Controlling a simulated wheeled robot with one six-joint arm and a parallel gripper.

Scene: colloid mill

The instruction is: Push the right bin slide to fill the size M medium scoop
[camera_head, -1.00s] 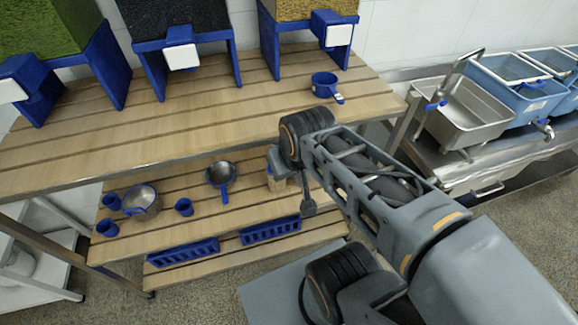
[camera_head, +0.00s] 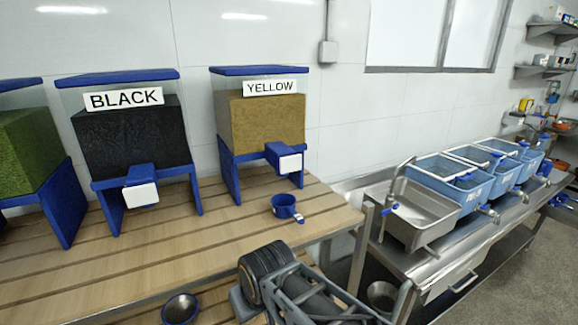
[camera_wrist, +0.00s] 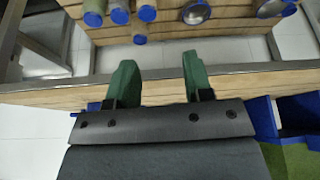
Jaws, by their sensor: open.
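The right bin (camera_head: 262,122) is labelled YELLOW and holds yellow-brown grain. Its slide (camera_head: 290,163), with a white front face, sits in a blue spout low on the bin's front. A blue scoop (camera_head: 284,206) with a short handle stands on the tabletop in front of this bin, slightly below the spout; its size mark is not readable. My gripper (camera_wrist: 156,82) shows in the wrist view with two green fingers wide apart and nothing between them. It is near the table edge, away from the right bin and the scoop. My arm is low at the table's front in the head view.
The BLACK bin (camera_head: 133,140) and a green-filled bin (camera_head: 30,160) stand to the left on the wooden table (camera_head: 140,255). A steel sink (camera_head: 418,212) and blue tubs (camera_head: 447,180) are to the right. A pan (camera_head: 180,308) lies on the lower shelf. The front tabletop is clear.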

